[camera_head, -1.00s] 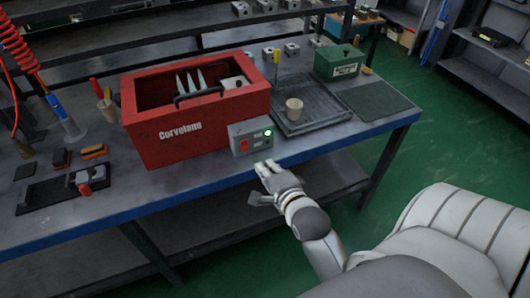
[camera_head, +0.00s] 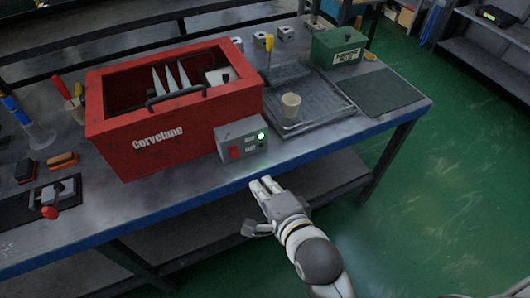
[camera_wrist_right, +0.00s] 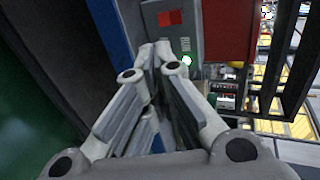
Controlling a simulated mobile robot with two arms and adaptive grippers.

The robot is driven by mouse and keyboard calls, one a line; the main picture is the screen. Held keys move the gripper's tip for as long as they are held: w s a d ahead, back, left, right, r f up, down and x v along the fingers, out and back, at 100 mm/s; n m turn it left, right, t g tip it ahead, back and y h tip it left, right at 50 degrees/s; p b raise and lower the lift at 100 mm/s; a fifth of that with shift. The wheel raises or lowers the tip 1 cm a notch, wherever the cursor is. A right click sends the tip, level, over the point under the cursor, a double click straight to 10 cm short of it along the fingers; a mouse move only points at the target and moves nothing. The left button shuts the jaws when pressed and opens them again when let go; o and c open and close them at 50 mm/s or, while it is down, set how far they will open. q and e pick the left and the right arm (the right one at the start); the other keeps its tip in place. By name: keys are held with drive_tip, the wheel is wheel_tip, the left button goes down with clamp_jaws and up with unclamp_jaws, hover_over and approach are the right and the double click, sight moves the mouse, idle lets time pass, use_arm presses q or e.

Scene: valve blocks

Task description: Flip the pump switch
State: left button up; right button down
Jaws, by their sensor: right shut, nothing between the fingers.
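The pump switch box (camera_head: 242,140) is a small grey box on the front right of the red Corvetano tank (camera_head: 165,135). It has a red switch (camera_head: 234,152) and a lit green lamp (camera_head: 261,136). My right gripper (camera_head: 265,184) is shut and empty, in front of the bench edge, below and apart from the box. In the right wrist view the shut fingers (camera_wrist_right: 158,52) point toward the grey box (camera_wrist_right: 184,40), with the red switch (camera_wrist_right: 170,18) beyond them. My left gripper is not in view.
A red-handled valve (camera_head: 55,195) sits at the left. The blue bench edge (camera_head: 185,208) runs beside my gripper.

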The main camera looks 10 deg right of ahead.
approach(234, 152)
drive_tip(key=w+f, duration=0.1)
drive_tip(key=w, duration=0.1)
drive_tip(key=w+f, duration=0.2)
drive_tip(key=w+f+p, duration=0.1)
drive_tip(key=w, duration=0.1)
drive_tip(key=shift+a+f, duration=0.25)
drive_tip(key=shift+a, duration=0.15)
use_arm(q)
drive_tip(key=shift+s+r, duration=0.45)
use_arm(e)
drive_tip(key=shift+d, duration=0.1)
